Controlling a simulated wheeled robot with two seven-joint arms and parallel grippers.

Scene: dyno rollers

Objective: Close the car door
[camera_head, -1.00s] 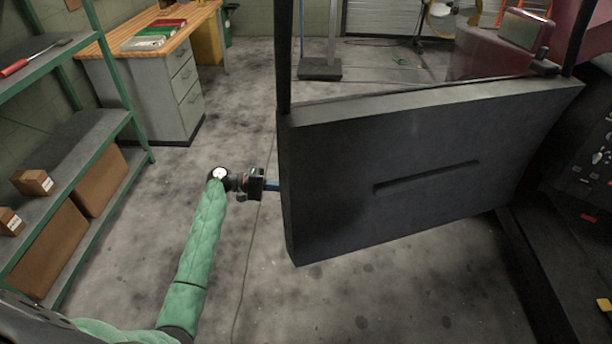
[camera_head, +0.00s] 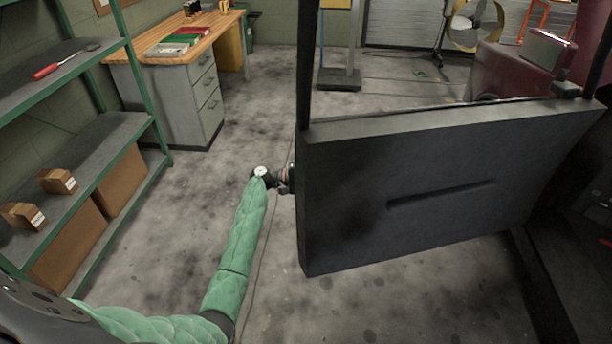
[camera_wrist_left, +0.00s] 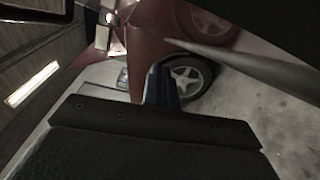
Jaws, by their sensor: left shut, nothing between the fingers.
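The car door (camera_head: 400,205) stands open in the head view, a dark grey panel with a slot-like recess and black window posts. Its free edge is on the left; its right end is near the dark car interior (camera_head: 580,220). My left arm reaches up to that free edge, and its gripper is hidden behind the door there. In the left wrist view my left gripper (camera_wrist_left: 160,85) shows blue fingers, shut and empty. They point towards the red car body (camera_wrist_left: 150,35) and a wheel (camera_wrist_left: 188,78). I cannot tell whether the fingers touch the door. My right gripper is not in view.
A post on a dark base (camera_head: 338,80) and a yellow fan (camera_head: 475,25) stand at the back.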

